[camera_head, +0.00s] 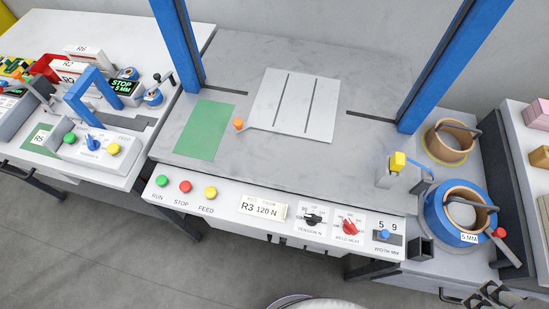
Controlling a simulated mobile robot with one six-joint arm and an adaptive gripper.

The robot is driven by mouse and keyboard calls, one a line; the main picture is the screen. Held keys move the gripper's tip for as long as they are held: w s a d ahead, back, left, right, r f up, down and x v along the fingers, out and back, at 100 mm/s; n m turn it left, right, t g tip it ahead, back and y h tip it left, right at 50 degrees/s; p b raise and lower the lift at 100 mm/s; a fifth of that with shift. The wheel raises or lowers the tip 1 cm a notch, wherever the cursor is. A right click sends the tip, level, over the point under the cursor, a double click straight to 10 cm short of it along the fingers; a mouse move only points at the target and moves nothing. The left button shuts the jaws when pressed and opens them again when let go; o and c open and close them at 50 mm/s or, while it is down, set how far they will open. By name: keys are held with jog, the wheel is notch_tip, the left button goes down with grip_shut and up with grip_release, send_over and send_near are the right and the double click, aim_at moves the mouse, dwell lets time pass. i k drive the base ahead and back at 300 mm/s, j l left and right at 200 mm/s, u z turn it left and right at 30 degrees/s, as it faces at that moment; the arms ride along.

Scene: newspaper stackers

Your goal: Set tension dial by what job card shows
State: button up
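The job card (263,208) on the front panel of the middle machine reads "R3 120 N". Just right of it is the tension dial (312,219), a black knob on a white scale plate labelled "TENSION N". Its scale numbers and pointer are too small to read. My gripper (490,296) seems to be the dark jointed part at the bottom right edge, cut off by the frame. It is well right of and nearer than the dial, apart from it. Whether its fingers are open or shut does not show.
Beside the dial are a red weld heat knob (350,227) and a blue width switch (384,235) marked 5 and 9. Green, red and yellow buttons (185,187) line the panel's left. A blue strap reel (459,214) and black post (420,249) stand right.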

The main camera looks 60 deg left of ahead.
aim_at(311, 220)
jog(key=k+l+u, duration=0.2)
jog(key=l+u, duration=0.25)
jog(key=k+l+u, duration=0.25)
jog(key=u, duration=0.25)
jog(key=k+l+u, duration=0.45)
jog(key=k+u, duration=0.25)
jog(key=u, duration=0.2)
jog(key=k+l, duration=0.15)
jog(key=k, duration=0.45)
